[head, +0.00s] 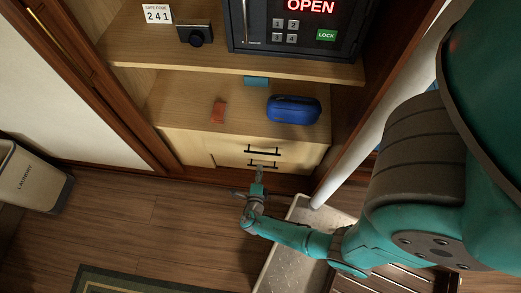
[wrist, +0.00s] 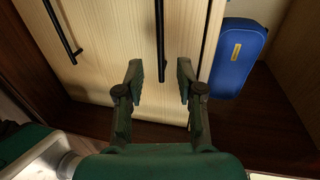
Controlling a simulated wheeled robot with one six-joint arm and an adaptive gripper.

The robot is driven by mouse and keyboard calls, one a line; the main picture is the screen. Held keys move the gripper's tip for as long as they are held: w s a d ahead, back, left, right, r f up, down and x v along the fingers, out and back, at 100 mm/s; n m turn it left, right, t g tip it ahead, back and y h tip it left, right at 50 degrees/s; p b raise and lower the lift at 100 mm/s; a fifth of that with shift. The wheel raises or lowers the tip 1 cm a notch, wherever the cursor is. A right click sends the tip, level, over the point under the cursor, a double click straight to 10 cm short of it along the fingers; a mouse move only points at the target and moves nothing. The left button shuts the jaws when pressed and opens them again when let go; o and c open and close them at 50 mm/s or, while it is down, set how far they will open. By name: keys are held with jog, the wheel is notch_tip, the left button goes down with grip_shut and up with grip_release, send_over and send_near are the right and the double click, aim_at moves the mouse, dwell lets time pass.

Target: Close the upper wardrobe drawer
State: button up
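The upper wardrobe drawer (head: 225,145) has a pale wood front with a black bar handle (head: 262,150). The lower drawer's handle (head: 262,164) shows just beneath it. How far the upper drawer stands out is hard to tell from these views. My gripper (head: 259,172) is low in front of the drawers. In the wrist view my gripper (wrist: 158,78) is open, fingers apart with nothing gripped. The upper handle (wrist: 160,40) runs toward the gap between the fingertips; contact is unclear. The lower handle (wrist: 62,30) is to the left there.
A blue case (head: 294,109) and a small reddish item (head: 218,112) lie on the shelf above the drawers. A safe (head: 300,28) stands higher up. A laundry bin (head: 30,180) is at far left. Wooden floor (head: 130,215) is clear between.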

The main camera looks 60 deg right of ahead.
aim_at(262, 153)
jog(key=shift+x, duration=5.25)
grip_shut()
